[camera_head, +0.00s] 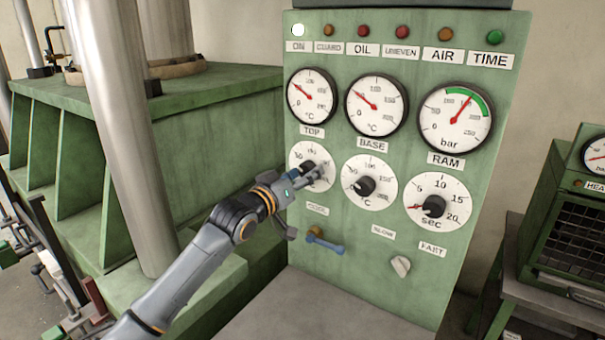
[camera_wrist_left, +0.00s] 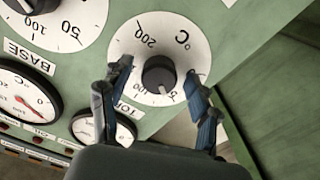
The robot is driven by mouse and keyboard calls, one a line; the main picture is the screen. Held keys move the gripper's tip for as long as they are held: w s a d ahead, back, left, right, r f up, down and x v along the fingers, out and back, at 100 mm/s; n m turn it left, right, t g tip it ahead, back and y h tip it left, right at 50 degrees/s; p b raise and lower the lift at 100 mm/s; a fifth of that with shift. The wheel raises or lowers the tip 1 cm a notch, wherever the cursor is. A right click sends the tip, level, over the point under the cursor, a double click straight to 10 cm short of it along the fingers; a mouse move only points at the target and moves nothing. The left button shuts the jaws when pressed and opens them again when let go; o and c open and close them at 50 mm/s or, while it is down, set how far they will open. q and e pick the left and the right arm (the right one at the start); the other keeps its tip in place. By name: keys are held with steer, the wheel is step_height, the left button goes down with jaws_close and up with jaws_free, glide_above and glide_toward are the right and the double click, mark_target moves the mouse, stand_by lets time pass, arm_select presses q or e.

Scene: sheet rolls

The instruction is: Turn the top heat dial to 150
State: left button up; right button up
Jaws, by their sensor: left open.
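The top heat dial (camera_head: 298,151) is a white disc on the green panel, below the TOP gauge (camera_head: 310,95). It also shows upside down in the left wrist view (camera_wrist_left: 188,40), with 200 and °C readable. Its black knob (camera_wrist_left: 159,74) stands at the disc's centre; its exact pointer setting is hard to read. My left gripper (camera_head: 312,175) is in front of this dial and partly covers it in the head view. In the left wrist view its two fingers (camera_wrist_left: 159,78) are spread, one on each side of the knob, with gaps visible. My right gripper is out of view.
The base heat dial (camera_head: 383,190) and the sec dial (camera_head: 452,193) sit to the right. Below are a blue-handled lever (camera_head: 326,243) and a pale knob (camera_head: 400,266). A green press block (camera_head: 200,130) stands left, a caged heater box (camera_head: 570,225) right.

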arm_select(q)
steer(key=c, duration=1.2)
